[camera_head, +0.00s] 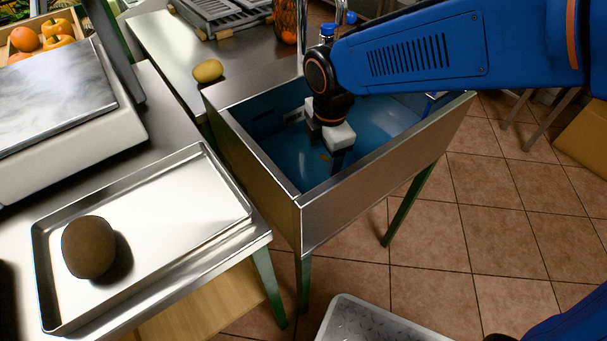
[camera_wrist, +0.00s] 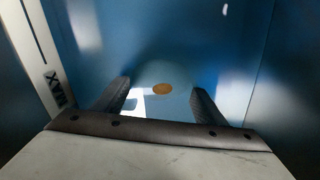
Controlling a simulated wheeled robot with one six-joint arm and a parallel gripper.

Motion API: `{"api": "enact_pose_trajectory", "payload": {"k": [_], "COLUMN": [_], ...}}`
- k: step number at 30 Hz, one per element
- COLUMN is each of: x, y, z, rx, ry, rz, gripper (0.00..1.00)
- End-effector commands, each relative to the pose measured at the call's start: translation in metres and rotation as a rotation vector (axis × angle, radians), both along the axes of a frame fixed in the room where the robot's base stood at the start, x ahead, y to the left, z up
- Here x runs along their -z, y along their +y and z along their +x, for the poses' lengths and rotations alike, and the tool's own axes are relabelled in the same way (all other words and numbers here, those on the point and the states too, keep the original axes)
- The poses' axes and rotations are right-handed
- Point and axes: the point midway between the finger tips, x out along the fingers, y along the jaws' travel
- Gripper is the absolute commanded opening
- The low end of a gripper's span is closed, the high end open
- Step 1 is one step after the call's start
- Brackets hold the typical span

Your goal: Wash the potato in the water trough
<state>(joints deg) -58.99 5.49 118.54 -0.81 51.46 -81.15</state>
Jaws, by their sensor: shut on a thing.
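The water trough (camera_head: 365,203) is a steel-sided basin with a blue inside, in the middle of the head view. My gripper (camera_head: 327,148) points down inside it, fingers low at the water. Between the fingers a small tan patch of the potato (camera_head: 325,157) shows; the rest of it is hidden, seemingly under the water. In the wrist view the patch (camera_wrist: 162,89) is a small orange-brown oval midway between the two dark fingers, whose tips fade into the blue. My gripper is shut on this potato.
A steel tray (camera_head: 190,222) at the left holds a dark brown round object (camera_head: 88,247). A yellowish potato-like object (camera_head: 208,71) lies on the counter behind the trough. A scale (camera_head: 75,115) stands left, and a grey bin (camera_head: 370,320) is at the front. The trough walls surround my gripper.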

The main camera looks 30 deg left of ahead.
Motion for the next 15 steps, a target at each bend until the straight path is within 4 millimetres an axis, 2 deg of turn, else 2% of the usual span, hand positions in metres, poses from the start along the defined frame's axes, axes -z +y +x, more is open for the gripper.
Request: {"api": "enact_pose_trajectory", "payload": {"k": [15], "x": [0.000], "y": [0.023], "z": [-0.045], "rx": [-0.002], "ry": [0.000], "rz": [0.000], "gripper": [0.39]}}
